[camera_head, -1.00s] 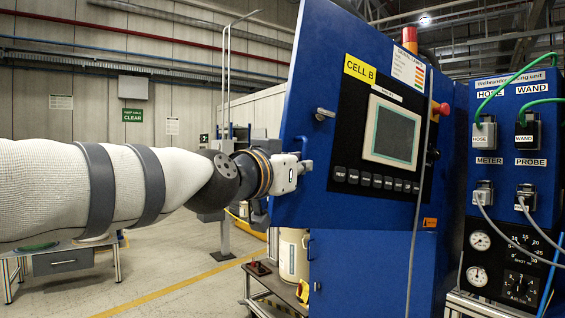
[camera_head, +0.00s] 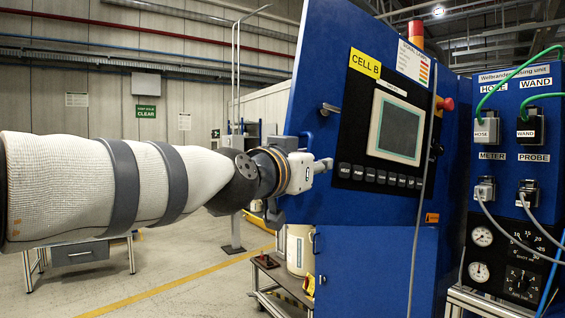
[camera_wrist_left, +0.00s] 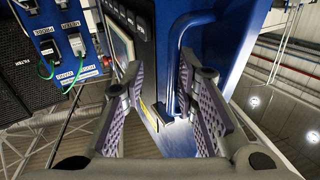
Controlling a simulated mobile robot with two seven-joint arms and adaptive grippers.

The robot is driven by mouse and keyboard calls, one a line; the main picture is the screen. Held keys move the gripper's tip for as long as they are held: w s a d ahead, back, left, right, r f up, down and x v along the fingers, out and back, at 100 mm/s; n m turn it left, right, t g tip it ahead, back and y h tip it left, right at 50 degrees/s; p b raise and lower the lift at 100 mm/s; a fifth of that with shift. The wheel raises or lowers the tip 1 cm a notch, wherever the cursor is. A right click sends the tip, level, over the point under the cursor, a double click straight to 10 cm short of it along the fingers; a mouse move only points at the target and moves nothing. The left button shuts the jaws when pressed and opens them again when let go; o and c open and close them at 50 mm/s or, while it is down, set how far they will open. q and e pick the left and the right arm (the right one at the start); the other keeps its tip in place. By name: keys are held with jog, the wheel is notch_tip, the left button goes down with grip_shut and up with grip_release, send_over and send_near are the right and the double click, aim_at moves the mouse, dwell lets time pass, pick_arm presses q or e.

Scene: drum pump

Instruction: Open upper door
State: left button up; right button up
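The upper door (camera_head: 300,190) is a tall blue panel carrying a black control panel with a screen and a yellow "CELL B" label. My left gripper (camera_head: 326,165) is at the door's left side, below that handle, in the head view. I cannot tell whether the fingers touch the door. My right gripper is not in view.
A lower blue door (camera_head: 375,275) is below. To the right stands a blue unit (camera_head: 515,175) with plugs, gauges and hanging cables. A grey cable (camera_head: 424,190) hangs before the cabinet. A cart (camera_head: 268,290) with a pale canister (camera_head: 299,250) stands below my left gripper.

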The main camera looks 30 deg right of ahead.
pick_arm(q)
jog(key=v, duration=1.2)
jog(key=shift+w+a, duration=0.1)
jog(key=shift+a, duration=0.05)
